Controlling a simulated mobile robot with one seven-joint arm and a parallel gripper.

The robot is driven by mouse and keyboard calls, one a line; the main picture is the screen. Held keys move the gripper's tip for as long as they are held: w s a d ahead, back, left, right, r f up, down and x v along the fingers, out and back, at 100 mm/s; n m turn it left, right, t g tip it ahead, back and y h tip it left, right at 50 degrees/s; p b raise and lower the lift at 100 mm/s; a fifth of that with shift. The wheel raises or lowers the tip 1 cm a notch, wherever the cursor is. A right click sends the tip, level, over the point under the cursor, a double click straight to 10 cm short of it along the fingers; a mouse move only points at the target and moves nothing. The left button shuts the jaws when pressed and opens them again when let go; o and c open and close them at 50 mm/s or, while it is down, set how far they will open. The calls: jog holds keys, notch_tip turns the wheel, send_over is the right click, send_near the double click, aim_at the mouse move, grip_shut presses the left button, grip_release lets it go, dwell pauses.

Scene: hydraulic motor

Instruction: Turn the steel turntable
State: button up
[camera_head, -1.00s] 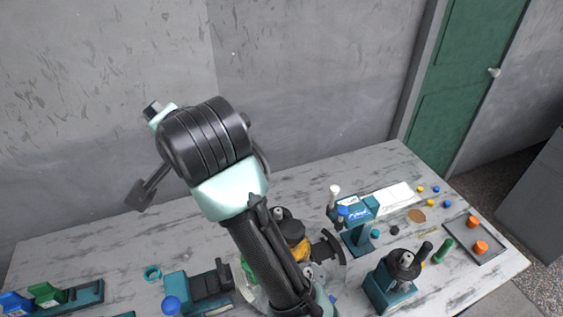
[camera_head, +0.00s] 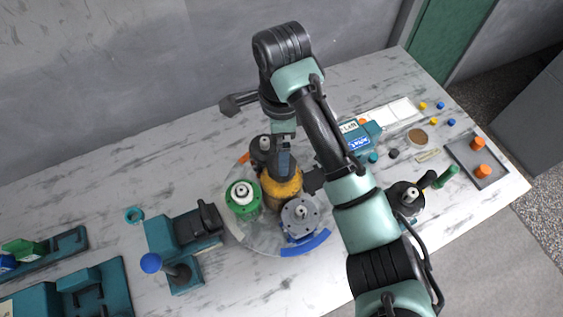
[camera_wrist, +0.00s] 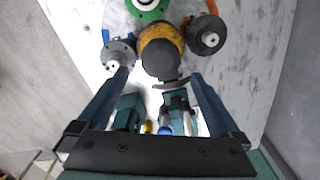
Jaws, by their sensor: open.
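The steel turntable (camera_head: 262,239) is a round grey disc on the table, with coloured arc pieces at its rim; part also shows at the top of the wrist view (camera_wrist: 118,20). A yellow-and-black part (camera_head: 283,186) stands near its middle. Around it stand a green part (camera_head: 243,199), a grey flanged part (camera_head: 301,216) and a black part (camera_head: 260,147). My gripper (camera_wrist: 160,73) is open and empty. In the head view it points down above the turntable area, close to the yellow part. Whether the fingers touch anything, I cannot tell.
A teal fixture with a blue knob (camera_head: 151,263) stands left of the turntable. A teal station (camera_head: 357,134) stands to the right. A grey tray (camera_head: 480,165) with orange pieces lies at the far right. The table's back left is clear.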

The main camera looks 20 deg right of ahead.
aim_at(282, 181)
notch_tip(282, 181, down, 6)
jog(key=shift+r+p, duration=0.1)
jog(key=shift+p, duration=0.2)
jog(key=shift+c, duration=0.3)
grip_shut()
